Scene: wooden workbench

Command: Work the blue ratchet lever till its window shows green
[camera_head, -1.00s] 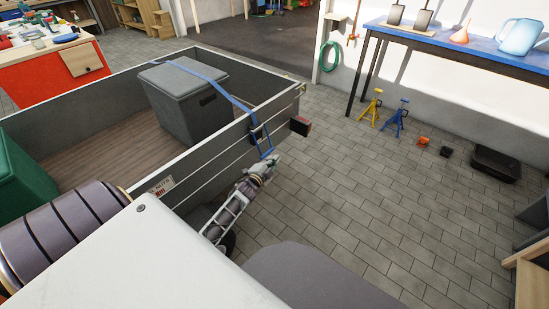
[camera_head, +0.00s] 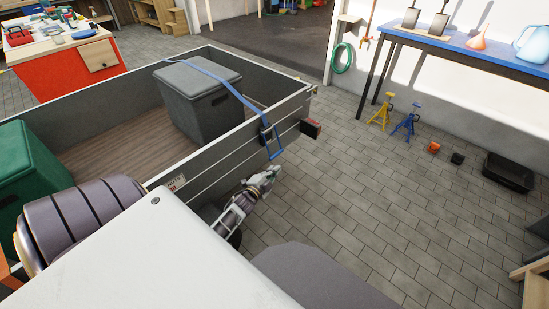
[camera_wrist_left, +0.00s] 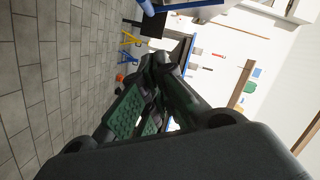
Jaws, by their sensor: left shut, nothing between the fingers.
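The blue ratchet lever (camera_head: 273,146) hangs on the blue strap (camera_head: 215,75) at the outer side of the grey trailer wall, its free end pointing down and out. Its window is too small to read from here. My left gripper (camera_head: 273,172) is just below the lever's lower end, with a small gap between them in the head view. Its fingers (camera_wrist_left: 163,62) are shut and empty in the wrist view. My right gripper is out of view.
The strap crosses a dark grey box (camera_head: 199,100) inside the trailer (camera_head: 228,150). A green box (camera_head: 40,165) stands at left. The paved floor (camera_head: 350,180) to the right is open.

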